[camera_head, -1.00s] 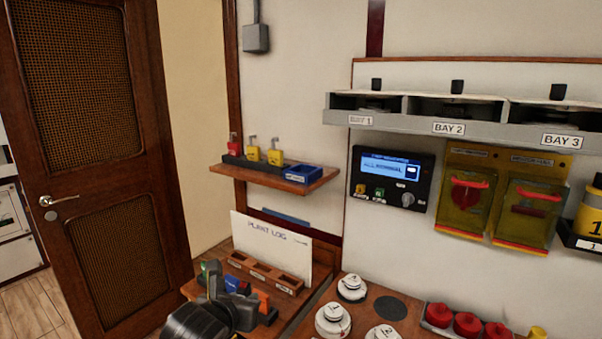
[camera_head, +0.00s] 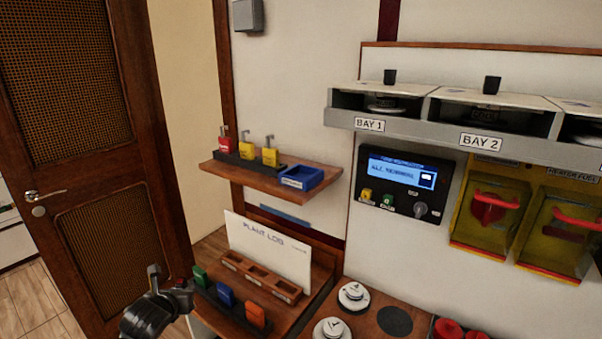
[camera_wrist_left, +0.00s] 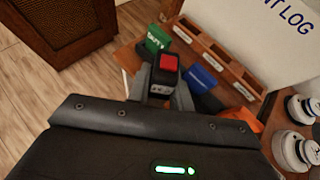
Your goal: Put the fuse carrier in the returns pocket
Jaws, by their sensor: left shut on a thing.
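My left gripper (camera_head: 178,291) is at the lower left of the head view, above the left end of the small desk. It also shows in the left wrist view (camera_wrist_left: 164,88), shut on a small dark block with a red top, which I take as the fuse carrier (camera_wrist_left: 167,66). The held block is upright between the fingers and its lower part is hidden. A wooden rack with three open pockets (camera_head: 259,278) stands before the PLANT LOG board; its labels are too small to read. My right gripper is not in view.
Green (camera_head: 200,277), blue (camera_head: 225,295) and orange (camera_head: 255,314) pieces stand in a black holder close to my left gripper. A wall shelf (camera_head: 318,192) above holds padlocks and a blue tray (camera_head: 301,178). White round knobs (camera_head: 353,297) are to the right.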

